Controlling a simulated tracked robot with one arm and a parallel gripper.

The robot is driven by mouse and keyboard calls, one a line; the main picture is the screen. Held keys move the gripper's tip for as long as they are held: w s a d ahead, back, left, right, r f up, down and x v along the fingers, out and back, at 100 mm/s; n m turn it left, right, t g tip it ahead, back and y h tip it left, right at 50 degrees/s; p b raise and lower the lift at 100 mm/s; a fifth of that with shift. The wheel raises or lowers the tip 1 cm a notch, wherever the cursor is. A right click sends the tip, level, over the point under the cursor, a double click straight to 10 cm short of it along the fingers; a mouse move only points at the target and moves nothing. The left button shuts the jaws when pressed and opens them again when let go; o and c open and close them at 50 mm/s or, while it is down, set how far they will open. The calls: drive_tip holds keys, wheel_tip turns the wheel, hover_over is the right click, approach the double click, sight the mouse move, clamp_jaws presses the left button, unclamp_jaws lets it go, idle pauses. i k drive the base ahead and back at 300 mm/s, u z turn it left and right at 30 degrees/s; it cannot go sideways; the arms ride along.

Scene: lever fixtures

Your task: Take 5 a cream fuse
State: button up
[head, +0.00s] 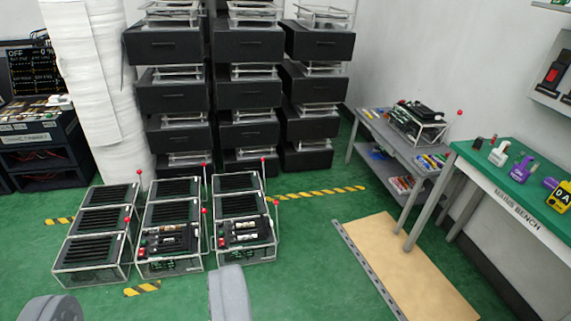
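My gripper (140,303) shows as two grey fingers at the bottom edge, wide apart with nothing between them. No fuse can be surely read as a 5 A cream one at this size. Small pale pieces (244,226) sit in the front module of the right floor rack (243,257). The middle floor rack (170,266) also has a front module with small red and pale parts. Small coloured pieces (402,185) lie on the lower shelf of the grey side table (378,127), too small to identify. My gripper is in front of the floor racks, touching nothing visible.
A left floor rack (92,274) stands beside the other two; red-knobbed levers rise from the racks. Stacked black drawers (168,95) stand behind. A green bench (500,200) is at right, with a tan board (408,268) on the floor before it. Green floor (310,260) is clear between.

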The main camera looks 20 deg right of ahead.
sight(537, 165)
drive_tip(key=z, duration=0.45)
drive_tip(key=i, duration=1.05)
drive_tip(key=z, duration=1.2)
drive_tip(key=i, duration=0.65)
drive_tip(key=z, duration=0.35)
drive_tip(key=k, duration=0.9)
drive_tip(key=z, duration=0.2)
drive_tip(key=i, duration=0.9)
drive_tip(key=u, duration=0.1)
